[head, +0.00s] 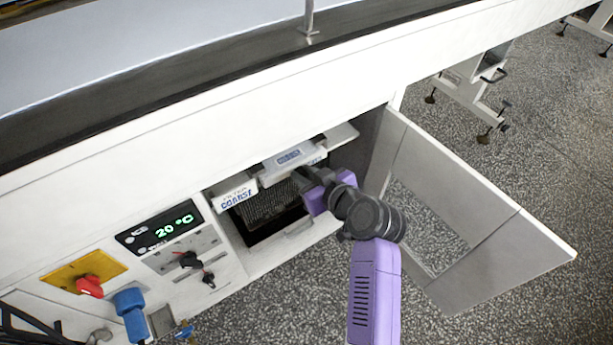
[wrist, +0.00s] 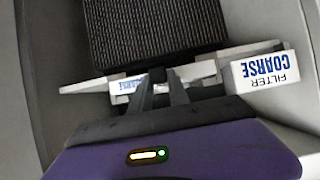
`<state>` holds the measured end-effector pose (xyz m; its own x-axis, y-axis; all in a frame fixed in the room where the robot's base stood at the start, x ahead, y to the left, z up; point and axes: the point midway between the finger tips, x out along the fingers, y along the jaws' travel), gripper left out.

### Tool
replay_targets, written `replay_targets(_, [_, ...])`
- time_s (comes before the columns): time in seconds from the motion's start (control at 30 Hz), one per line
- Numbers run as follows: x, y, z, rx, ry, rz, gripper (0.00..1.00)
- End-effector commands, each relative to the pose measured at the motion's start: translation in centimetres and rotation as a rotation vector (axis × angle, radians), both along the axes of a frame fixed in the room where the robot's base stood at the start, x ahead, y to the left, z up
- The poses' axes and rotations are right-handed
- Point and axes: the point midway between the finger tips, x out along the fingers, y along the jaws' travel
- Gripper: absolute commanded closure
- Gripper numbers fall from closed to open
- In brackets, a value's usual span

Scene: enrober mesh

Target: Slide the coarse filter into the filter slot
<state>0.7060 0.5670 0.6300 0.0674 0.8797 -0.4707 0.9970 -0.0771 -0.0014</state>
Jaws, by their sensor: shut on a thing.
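The coarse filter (wrist: 155,28) is a dark pleated panel with a white front bar labelled COARSE (wrist: 128,84) in the wrist view. In the head view its dark panel (head: 268,206) shows inside the cabinet opening, below a white labelled part (head: 290,158). My gripper (wrist: 160,88) is shut on the middle of the front bar; it also shows in the head view (head: 307,182). A white sign, FILTER COARSE (head: 237,194), marks the slot area; it also shows in the wrist view (wrist: 265,69). The bar looks slightly tilted against the sign. The slot's inside is hidden, so I cannot tell how deep the panel is.
The cabinet door (head: 470,215) stands open on the right, close to my arm. A control panel with a 20 °C display (head: 160,228), a red switch (head: 90,286) and a blue plug (head: 130,310) is at left. Below the opening is a pale ledge (head: 285,243).

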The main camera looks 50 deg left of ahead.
Motion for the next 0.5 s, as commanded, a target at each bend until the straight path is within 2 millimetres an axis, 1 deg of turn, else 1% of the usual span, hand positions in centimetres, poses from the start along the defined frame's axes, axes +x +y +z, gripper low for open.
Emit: replay_targets(0.5, [0.1,1.2,0.0,0.001,-0.002,0.0,1.0])
